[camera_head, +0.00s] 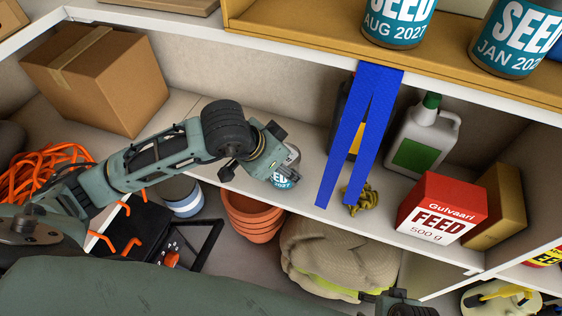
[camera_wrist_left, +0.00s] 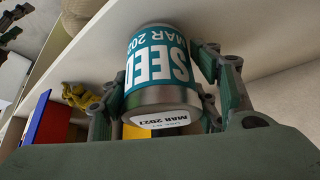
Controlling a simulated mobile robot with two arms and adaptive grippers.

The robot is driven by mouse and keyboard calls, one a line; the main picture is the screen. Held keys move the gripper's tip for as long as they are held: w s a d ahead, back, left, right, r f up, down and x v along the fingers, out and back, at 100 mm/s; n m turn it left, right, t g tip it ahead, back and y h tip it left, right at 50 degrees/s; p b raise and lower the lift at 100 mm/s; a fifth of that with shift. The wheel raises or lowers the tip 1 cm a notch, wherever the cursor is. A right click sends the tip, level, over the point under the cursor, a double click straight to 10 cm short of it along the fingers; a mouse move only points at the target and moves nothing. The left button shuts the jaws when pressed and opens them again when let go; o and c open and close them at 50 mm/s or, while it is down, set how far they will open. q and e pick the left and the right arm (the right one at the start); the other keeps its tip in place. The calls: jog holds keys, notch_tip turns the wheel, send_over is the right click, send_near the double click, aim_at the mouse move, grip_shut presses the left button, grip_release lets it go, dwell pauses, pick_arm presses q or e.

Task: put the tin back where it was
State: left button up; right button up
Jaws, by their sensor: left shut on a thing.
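The tin (camera_head: 284,179) is a metal can with a teal SEED label; in the left wrist view the tin (camera_wrist_left: 158,62) reads MAR 2027. My left gripper (camera_head: 282,158) is shut on its sides, with one finger on each side in the left wrist view (camera_wrist_left: 160,88). The tin is at the middle shelf, left of the blue strap; I cannot tell whether it touches the shelf. Two similar SEED tins, AUG 2027 (camera_head: 398,20) and JAN 2027 (camera_head: 518,42), stand on the upper yellow shelf (camera_head: 300,30). A dark part at the bottom right edge may be my right gripper (camera_head: 402,304); its fingers are unclear.
The blue strap (camera_head: 362,120) hangs from the upper shelf. A white jug (camera_head: 422,135), a red FEED box (camera_head: 442,208) and a yellow knotted object (camera_head: 360,198) are to the right. A cardboard box (camera_head: 95,80) stands left. Terracotta pots (camera_head: 252,215) and a sack (camera_head: 340,250) sit below.

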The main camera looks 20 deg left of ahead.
pick_arm(q)
jog(key=shift+w+f, duration=0.3)
jog(key=shift+w, duration=0.1)
jog(key=shift+s+r, duration=0.1)
jog(key=shift+s, duration=0.15)
jog(key=shift+w, duration=0.1)
jog(key=o, duration=1.4)
jog(key=shift+c, duration=0.2)
pick_arm(e)
jog(key=shift+w+a, duration=0.25)
jog(key=shift+w, duration=0.25)
jog(key=shift+r, duration=0.1)
pick_arm(q)
jog(key=p+v, duration=0.1)
jog(key=v, duration=1.1)
pick_arm(e)
jog(key=shift+s+d+f, duration=0.1)
jog(key=shift+s+f, duration=0.2)
jog(key=shift+f, duration=0.55)
jog(key=shift+s+f, duration=0.25)
jog(key=shift+f, duration=0.65)
jog(key=shift+s+d+f, duration=0.1)
jog(key=shift+s+f, duration=0.2)
jog(key=shift+f, duration=0.55)
